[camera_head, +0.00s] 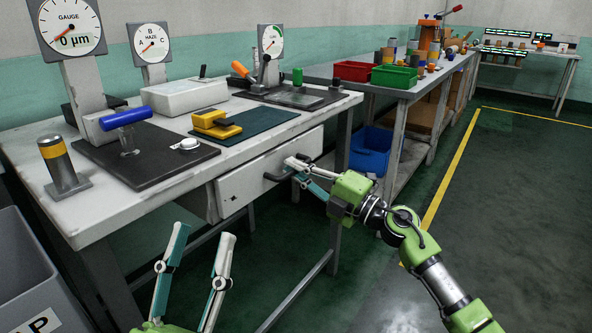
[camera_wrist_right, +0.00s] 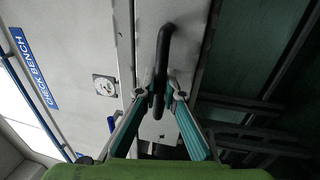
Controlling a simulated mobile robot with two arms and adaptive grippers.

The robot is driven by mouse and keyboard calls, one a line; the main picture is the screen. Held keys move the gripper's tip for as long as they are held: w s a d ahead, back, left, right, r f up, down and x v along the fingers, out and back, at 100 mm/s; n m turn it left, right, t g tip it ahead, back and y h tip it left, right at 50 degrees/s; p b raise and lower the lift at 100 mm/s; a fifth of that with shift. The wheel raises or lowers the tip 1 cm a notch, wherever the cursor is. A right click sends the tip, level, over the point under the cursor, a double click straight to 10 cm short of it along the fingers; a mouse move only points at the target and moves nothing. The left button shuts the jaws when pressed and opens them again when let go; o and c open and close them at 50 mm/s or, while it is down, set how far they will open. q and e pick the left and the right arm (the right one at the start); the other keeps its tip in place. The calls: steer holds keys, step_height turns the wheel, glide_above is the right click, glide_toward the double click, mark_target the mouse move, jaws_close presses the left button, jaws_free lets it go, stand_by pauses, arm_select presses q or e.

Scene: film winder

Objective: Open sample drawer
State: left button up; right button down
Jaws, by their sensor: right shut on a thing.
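The sample drawer (camera_head: 240,185) has a pale front below the bench top's front edge. Its dark bar handle (camera_head: 278,178) sits near the middle of that front. My right gripper (camera_head: 291,171) is at the handle, its fingers shut on it. In the right wrist view the curved black handle (camera_wrist_right: 164,50) passes between the two fingertips (camera_wrist_right: 158,95). I cannot tell whether the drawer stands slightly out. My left gripper (camera_head: 205,232) is open and empty in front of the bench, low in the head view, apart from the drawer.
The white bench (camera_head: 110,205) carries gauges, a blue-handled tool (camera_head: 125,118), a yellow device (camera_head: 215,124) and a striped post (camera_head: 62,165). A grey bin (camera_head: 30,265) stands at lower left. A blue bin (camera_head: 371,150) is under the back bench. Green floor at right is clear.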

arm_select(q)
steer(key=shift+w, duration=0.1)
arm_select(e)
steer(key=shift+d, duration=0.1)
arm_select(q)
step_height(320, 180, down, 22)
steer(key=w+a+g+y+p, duration=0.2)
steer(key=g+y+p, duration=0.2)
steer(key=g, duration=0.8)
steer(key=shift+a+f+p, duration=0.15)
steer(key=shift+f+p, duration=0.1)
steer(key=shift+p, duration=0.1)
arm_select(e)
steer(key=r+v, duration=0.2)
steer(key=v, duration=0.8)
steer(key=r+v, duration=0.2)
steer(key=v, duration=0.8)
steer(key=shift+v, duration=0.8)
arm_select(q)
steer(key=shift+w, duration=0.1)
arm_select(e)
steer(key=shift+s, duration=0.1)
steer(key=c, duration=2.2)
jaws_free()
